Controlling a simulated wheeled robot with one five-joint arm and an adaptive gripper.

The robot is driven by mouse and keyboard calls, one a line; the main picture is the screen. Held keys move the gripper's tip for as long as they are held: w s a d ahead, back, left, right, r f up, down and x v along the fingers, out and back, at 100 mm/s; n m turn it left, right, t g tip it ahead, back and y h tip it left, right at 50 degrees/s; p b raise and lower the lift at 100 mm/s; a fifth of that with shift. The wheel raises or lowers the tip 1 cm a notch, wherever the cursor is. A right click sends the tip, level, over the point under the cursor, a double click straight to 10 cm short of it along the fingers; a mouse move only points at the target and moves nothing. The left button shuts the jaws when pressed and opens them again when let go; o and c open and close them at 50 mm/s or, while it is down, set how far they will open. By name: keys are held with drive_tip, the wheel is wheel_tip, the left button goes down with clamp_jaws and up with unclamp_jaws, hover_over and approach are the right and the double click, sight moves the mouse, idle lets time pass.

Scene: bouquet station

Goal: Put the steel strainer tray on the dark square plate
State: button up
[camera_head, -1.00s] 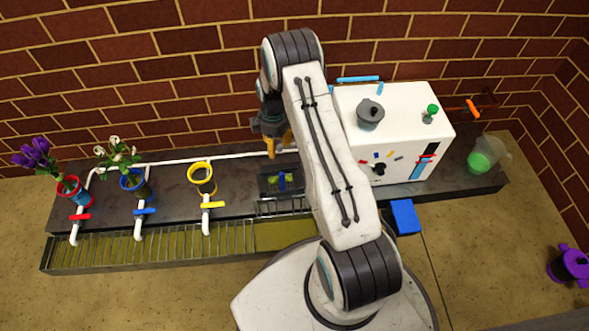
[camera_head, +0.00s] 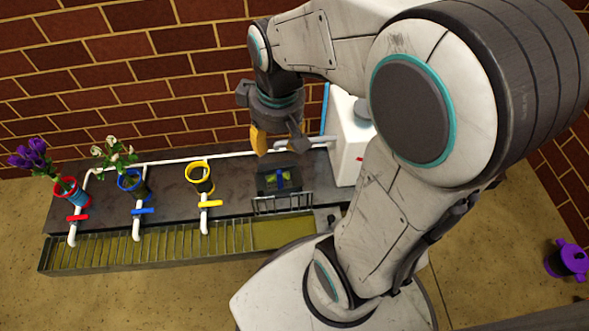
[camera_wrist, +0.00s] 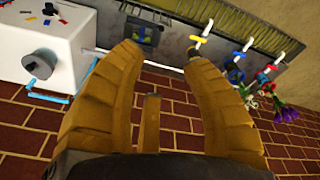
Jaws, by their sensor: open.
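A small steel grille, which looks like the strainer tray (camera_head: 284,203), lies at the front edge of the dark counter, beside the trough. Just behind it is the dark square plate (camera_head: 265,187), with a green and blue item at its middle. The plate also shows at the top of the wrist view (camera_wrist: 137,41). The tray is hard to make out there. My gripper (camera_head: 277,147) hangs above and behind the plate, apart from it and the tray. In the wrist view its yellow fingers (camera_wrist: 163,54) are spread, with nothing between them.
White pipes with red, blue and yellow (camera_head: 209,204) valves run along the counter. Red, blue and yellow (camera_head: 200,176) pots stand behind them, two with flowers. A white box (camera_head: 346,140) stands right, partly hidden by my arm. A slatted trough (camera_head: 150,248) runs in front.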

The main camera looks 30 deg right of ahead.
drive_tip(key=s+a+r+m, duration=0.1)
drive_tip(key=s+m, duration=0.1)
drive_tip(key=s, duration=0.7)
drive_tip(key=shift+s+t, duration=0.15)
drive_tip(key=shift+t, duration=0.15)
drive_tip(key=shift+a+r, duration=0.1)
wheel_tip(320, 180, up, 33)
drive_tip(key=t+p, duration=0.1)
drive_tip(key=p, duration=3)
drive_tip(key=shift+s+a+p, duration=0.15)
drive_tip(key=shift+p, duration=0.15)
